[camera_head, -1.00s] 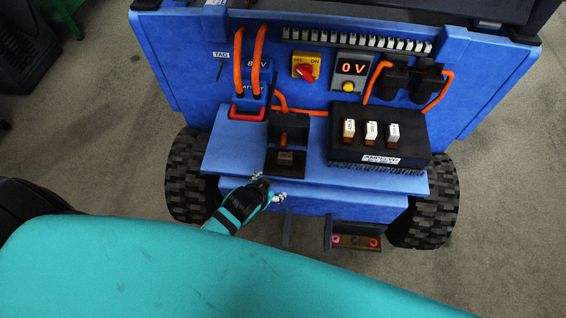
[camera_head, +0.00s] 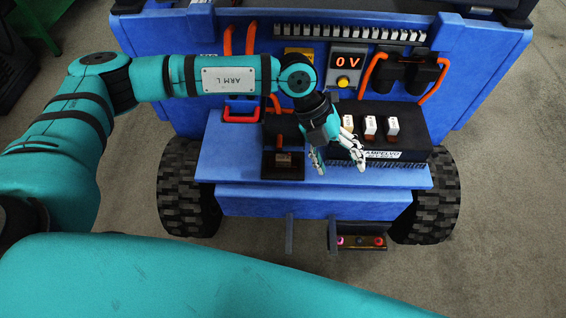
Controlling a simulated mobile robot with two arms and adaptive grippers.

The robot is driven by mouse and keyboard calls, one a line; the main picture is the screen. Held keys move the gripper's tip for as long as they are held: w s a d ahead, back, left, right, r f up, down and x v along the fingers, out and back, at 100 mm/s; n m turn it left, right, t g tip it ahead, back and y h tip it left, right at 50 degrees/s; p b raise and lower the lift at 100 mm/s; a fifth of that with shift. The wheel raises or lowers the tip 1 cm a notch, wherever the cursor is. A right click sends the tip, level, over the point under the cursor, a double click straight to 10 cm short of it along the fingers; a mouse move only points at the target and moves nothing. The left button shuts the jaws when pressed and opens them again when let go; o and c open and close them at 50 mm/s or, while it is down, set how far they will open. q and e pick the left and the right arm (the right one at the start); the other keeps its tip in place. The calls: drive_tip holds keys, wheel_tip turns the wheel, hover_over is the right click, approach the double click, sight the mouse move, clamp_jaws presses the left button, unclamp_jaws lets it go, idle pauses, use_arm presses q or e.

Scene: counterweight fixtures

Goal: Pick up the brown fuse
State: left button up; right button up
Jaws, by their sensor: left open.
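A small brown block (camera_head: 284,160), which may be the brown fuse, sits in a black holder (camera_head: 270,172) on the blue cart's shelf. My left gripper (camera_head: 339,163) is open, pointing down, just right of this holder and in front of the black fuse block (camera_head: 412,138). Nothing shows between its fingers. Several white-topped fuses with brown lower parts stand in that block; the leftmost fuse (camera_head: 348,123) is partly hidden by the gripper. My right gripper does not show.
My left arm crosses the panel, hiding most of the yellow switch plate (camera_head: 297,54). Orange cables loop at both sides. A low tray (camera_head: 335,248) holds small coloured round pieces.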

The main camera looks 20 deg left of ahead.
use_arm(q)
drive_tip(key=w+a+n+t+y, duration=0.1)
drive_tip(key=w+a+y, duration=0.2)
drive_tip(key=a, duration=0.5)
drive_tip(key=w+a+t+y, duration=0.1)
drive_tip(key=w+a+y, duration=0.2)
drive_tip(key=a, duration=0.4)
hover_over(283, 161)
drive_tip(key=f, duration=1.1)
drive_tip(key=shift+s+a+f, duration=0.1)
drive_tip(key=shift+s+f, duration=0.05)
drive_tip(key=shift+s, duration=0.25)
drive_tip(key=shift+w+f, duration=0.2)
drive_tip(key=shift+f, duration=1.35)
drive_tip(key=shift+w+f, duration=0.15)
drive_tip(key=shift+f, duration=1.4)
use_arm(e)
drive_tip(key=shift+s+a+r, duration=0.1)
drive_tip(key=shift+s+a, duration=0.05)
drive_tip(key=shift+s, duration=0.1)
use_arm(q)
drive_tip(key=c, duration=1.1)
drive_tip(key=shift+o, duration=0.2)
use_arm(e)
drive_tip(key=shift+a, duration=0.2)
use_arm(q)
drive_tip(key=shift+r+p, duration=0.1)
drive_tip(key=shift+p, duration=0.2)
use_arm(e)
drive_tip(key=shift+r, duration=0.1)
